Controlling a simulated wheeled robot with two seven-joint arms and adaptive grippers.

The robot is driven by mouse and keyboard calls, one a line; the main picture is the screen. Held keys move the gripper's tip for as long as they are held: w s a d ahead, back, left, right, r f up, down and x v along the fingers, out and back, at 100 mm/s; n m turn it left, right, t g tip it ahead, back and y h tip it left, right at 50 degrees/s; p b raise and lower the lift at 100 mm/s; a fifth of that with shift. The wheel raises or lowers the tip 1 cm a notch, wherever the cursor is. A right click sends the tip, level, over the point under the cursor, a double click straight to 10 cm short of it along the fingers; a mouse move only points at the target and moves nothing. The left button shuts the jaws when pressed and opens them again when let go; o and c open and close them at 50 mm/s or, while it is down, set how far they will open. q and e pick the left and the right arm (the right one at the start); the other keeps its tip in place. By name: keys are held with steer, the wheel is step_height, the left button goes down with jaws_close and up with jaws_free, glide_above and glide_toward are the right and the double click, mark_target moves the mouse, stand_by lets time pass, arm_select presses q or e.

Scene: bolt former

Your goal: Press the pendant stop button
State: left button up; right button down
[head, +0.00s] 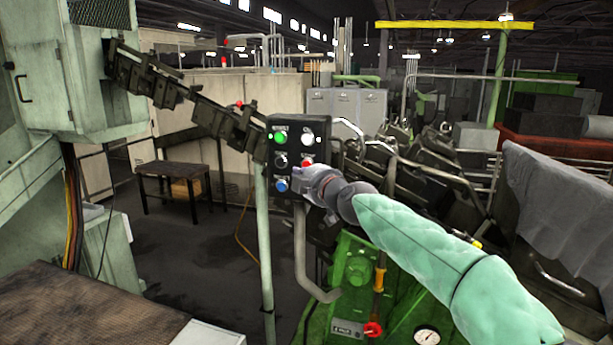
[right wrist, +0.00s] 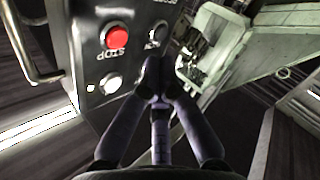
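The pendant (head: 294,150) is a dark box on a pale post with green, white, black, red and blue buttons. Its red stop button (head: 307,163) is partly behind my right gripper (head: 300,185) in the head view. In the right wrist view the red stop button (right wrist: 117,35) shows clear above upside-down STOP lettering. My right gripper (right wrist: 156,80) has its dark fingertips together with nothing between them. In that view the tips are right of and below the stop button, in front of the panel's edge. Contact with the panel cannot be told. My left gripper is not in view.
A bent grey handle (head: 305,265) hangs below the pendant. A green machine (head: 355,270) with a red knob (head: 373,329) and a gauge stands below my right arm. A dark chain conveyor (head: 200,100) runs behind the pendant. A small table (head: 172,170) stands back left.

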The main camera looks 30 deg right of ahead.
mark_target(307, 165)
steer(key=shift+w+d+b, duration=0.9)
steer(key=shift+w+d, duration=0.15)
steer(key=shift+d, duration=0.2)
steer(key=shift+r, duration=0.1)
stand_by(0.6)
steer(key=shift+w+d+b, duration=0.3)
steer(key=shift+d+b, duration=0.05)
steer(key=shift+w+d+b, duration=0.2)
steer(key=shift+d+b, duration=0.1)
stand_by(1.0)
steer(key=shift+a, duration=0.1)
steer(key=shift+s+a, duration=0.55)
